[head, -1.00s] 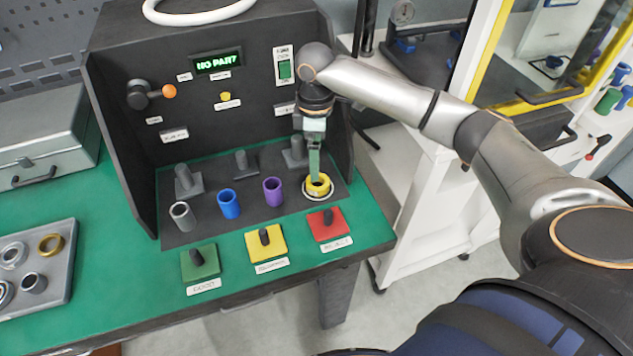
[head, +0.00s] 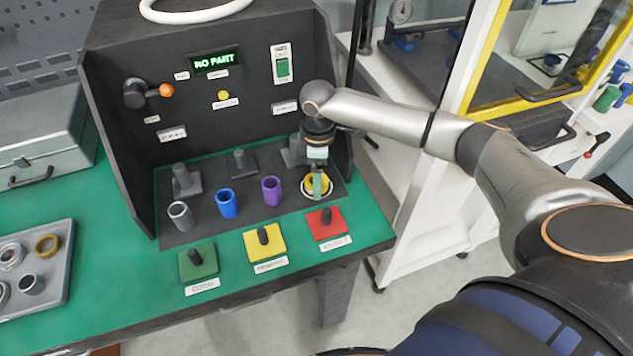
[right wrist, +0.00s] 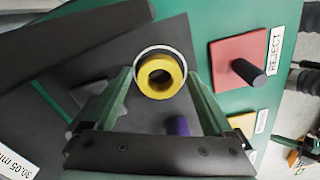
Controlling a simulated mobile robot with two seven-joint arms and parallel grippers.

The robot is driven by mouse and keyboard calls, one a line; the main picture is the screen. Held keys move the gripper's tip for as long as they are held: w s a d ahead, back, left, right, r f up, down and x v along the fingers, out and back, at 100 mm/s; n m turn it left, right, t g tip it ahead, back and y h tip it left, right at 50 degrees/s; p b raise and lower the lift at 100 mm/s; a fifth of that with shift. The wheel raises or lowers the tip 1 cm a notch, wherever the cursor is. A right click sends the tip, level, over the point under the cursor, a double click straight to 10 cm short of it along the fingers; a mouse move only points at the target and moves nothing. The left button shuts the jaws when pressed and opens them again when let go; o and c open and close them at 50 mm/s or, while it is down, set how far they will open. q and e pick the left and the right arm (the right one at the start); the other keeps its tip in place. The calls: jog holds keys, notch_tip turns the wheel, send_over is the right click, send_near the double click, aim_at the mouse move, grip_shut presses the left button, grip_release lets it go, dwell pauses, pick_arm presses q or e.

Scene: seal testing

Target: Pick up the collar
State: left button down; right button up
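A yellow ring-shaped part, which I take as the collar (head: 328,184), stands inside a white circle at the right end of the dark mat on the bench. In the right wrist view the collar (right wrist: 161,90) shows its round hole from above, with the white circle around it. My right gripper (head: 318,192) is low over the collar and partly hides it in the head view. In the right wrist view the right gripper (right wrist: 158,78) is open, its green fingers apart on either side of the collar. Contact cannot be seen.
Purple (head: 272,191), blue (head: 228,204) and grey (head: 181,216) tubes stand left of the collar. Red (head: 337,229), yellow (head: 281,247) and green (head: 188,268) pads with dark pegs lie in front. The black test housing (head: 120,150) rises behind. A display (head: 215,61) reads "NO PART".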

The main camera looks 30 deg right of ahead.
grip_shut()
jog(key=shift+r, duration=0.1)
dwell(0.4)
